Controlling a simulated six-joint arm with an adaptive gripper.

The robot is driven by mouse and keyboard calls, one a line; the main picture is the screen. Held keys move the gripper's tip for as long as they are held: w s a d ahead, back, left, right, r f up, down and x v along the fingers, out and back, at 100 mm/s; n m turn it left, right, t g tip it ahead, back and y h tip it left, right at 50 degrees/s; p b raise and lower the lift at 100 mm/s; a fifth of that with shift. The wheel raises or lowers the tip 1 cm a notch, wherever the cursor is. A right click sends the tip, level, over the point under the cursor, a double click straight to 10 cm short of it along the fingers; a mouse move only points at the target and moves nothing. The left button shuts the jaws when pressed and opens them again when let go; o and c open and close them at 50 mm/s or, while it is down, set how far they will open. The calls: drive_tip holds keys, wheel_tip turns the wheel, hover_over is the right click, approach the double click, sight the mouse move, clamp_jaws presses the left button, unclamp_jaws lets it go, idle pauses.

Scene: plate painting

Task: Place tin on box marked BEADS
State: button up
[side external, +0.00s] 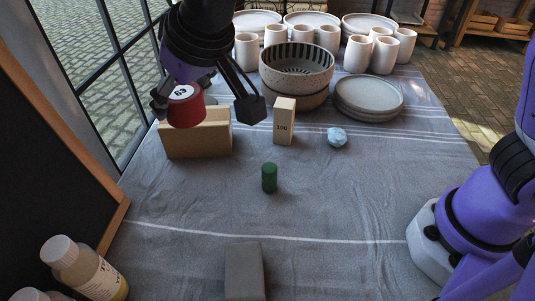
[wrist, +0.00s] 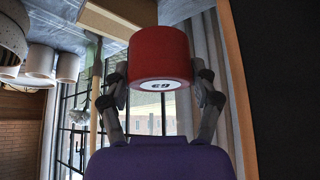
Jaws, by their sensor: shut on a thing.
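The tin (side external: 186,108) is a short red cylinder with a white numbered label. My gripper (side external: 204,105) is shut on it at the upper left of the side view. In the wrist view the tin (wrist: 160,52) sits between the two fingers of my gripper (wrist: 160,78). A tan cardboard box (side external: 205,140) stands on the table just below and behind the tin in the side view, and its edge (wrist: 115,14) shows at the top of the wrist view. No BEADS marking is readable. I cannot tell whether the tin touches the box.
Bowls (side external: 297,68), plates (side external: 369,96) and several cups fill the back. A grey block (side external: 244,272) lies in front.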

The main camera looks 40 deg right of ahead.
drive_tip(key=shift+s+a+r, duration=0.4)
drive_tip(key=shift+s+a, duration=0.05)
drive_tip(key=shift+w+a+r, duration=0.1)
drive_tip(key=shift+a+r, duration=0.05)
drive_tip(key=shift+r, duration=0.05)
drive_tip(key=w, duration=0.3)
drive_tip(key=shift+w+r, duration=0.15)
drive_tip(key=w+d+f, duration=0.2)
drive_tip(key=w, duration=0.1)
drive_tip(key=w+d+f, duration=0.2)
drive_tip(key=w, duration=0.1)
drive_tip(key=w+d+f, duration=0.2)
drive_tip(key=w, duration=0.1)
drive_tip(key=shift+d+f, duration=0.35)
drive_tip(key=shift+f, duration=2.05)
drive_tip(key=o, duration=1.3)
drive_tip(key=shift+f, duration=0.15)
drive_tip(key=shift+o, duration=0.2)
